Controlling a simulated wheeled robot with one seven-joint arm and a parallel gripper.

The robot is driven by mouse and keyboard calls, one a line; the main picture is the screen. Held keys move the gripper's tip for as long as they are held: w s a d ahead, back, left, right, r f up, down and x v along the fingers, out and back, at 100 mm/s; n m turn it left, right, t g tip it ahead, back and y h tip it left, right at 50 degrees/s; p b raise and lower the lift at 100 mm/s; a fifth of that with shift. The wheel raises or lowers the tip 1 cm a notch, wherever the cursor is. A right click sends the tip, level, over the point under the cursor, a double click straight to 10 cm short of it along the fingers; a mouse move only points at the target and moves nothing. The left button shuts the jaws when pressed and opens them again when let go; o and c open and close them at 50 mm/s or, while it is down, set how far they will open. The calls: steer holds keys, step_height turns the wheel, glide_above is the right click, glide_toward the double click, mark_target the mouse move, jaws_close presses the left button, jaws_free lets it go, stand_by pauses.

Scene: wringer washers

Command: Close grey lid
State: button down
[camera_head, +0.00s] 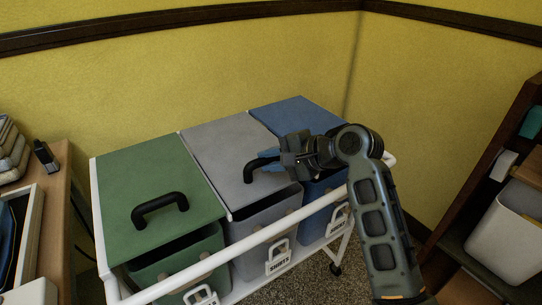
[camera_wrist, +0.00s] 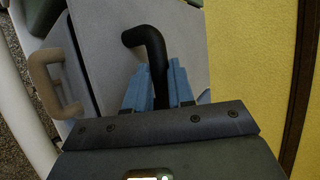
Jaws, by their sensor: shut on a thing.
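The grey lid (camera_head: 215,150) is the middle of three lids on a white wheeled rack, over a grey bin (camera_head: 258,220). It lies roughly in line with the green and blue lids; I cannot tell whether it is fully seated. Its black bent handle (camera_head: 250,171) stands near the front edge. My gripper (camera_head: 266,160) reaches in from the right and is shut on this handle. In the wrist view the blue fingers (camera_wrist: 160,88) sit on both sides of the handle (camera_wrist: 150,48), above the grey lid (camera_wrist: 105,45). The fingers hide part of the handle.
The green lid (camera_head: 155,180) is at left and the blue lid (camera_head: 295,115) at right. A white rail (camera_head: 245,243) runs along the rack's front. A wooden table (camera_head: 55,215) stands at left, shelves with a white bin (camera_head: 505,240) at right. Yellow walls close off the back.

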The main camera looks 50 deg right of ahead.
steer(key=shift+s+f, duration=0.1)
steer(key=shift+f, duration=0.4)
steer(key=c, duration=1)
jaws_free()
steer(key=shift+r, duration=0.1)
steer(key=shift+r, duration=0.15)
steer(key=shift+s+r, duration=0.2)
steer(key=shift+s, duration=0.1)
steer(key=v, duration=0.7)
steer(key=shift+f+p, duration=0.1)
steer(key=shift+p, duration=0.2)
